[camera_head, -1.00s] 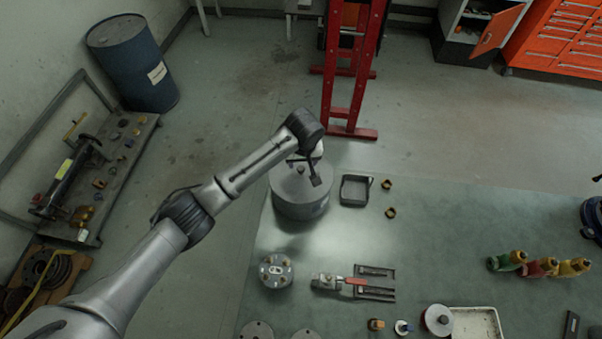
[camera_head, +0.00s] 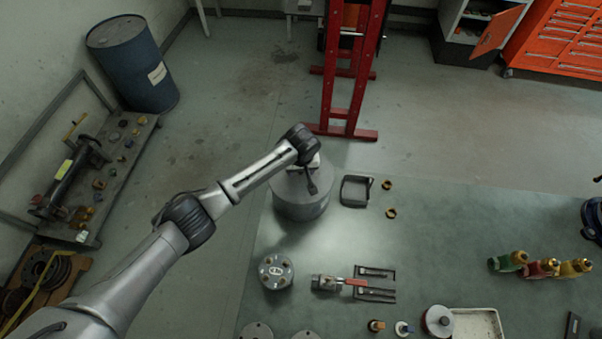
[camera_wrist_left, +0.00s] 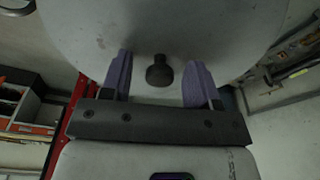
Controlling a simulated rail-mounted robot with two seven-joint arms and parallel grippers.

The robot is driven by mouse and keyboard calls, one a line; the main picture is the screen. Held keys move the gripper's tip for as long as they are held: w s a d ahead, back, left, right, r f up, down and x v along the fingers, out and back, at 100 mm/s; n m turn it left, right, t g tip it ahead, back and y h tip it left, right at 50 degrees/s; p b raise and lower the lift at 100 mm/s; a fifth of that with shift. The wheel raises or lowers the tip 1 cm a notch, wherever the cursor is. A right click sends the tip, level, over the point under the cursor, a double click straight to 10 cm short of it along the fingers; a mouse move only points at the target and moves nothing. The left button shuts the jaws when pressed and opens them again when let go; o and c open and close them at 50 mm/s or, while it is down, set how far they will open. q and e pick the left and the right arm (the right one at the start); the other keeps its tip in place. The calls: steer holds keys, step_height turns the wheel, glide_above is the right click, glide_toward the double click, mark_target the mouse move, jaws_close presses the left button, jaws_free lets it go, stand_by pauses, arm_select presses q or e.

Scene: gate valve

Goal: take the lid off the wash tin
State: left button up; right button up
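The wash tin (camera_head: 301,205) is a grey round tin at the back left of the green bench. Its flat grey lid (camera_head: 286,186) is on top, partly hidden by my left arm in the head view. In the left wrist view the lid (camera_wrist_left: 222,28) fills the top, with a dark knob (camera_wrist_left: 159,71) at its middle. My left gripper (camera_head: 311,188) is over the lid. In the wrist view its two purple fingers (camera_wrist_left: 159,82) stand apart on either side of the knob, with gaps, so it is open and empty. My right gripper is not in view.
A small dark tray (camera_head: 356,191) and two brass nuts (camera_head: 388,198) are right of the tin. A red stand (camera_head: 350,90) rises behind the bench.

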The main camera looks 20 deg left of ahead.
arm_select(q)
jaws_close()
stand_by(0.3)
steer(key=shift+r, duration=0.15)
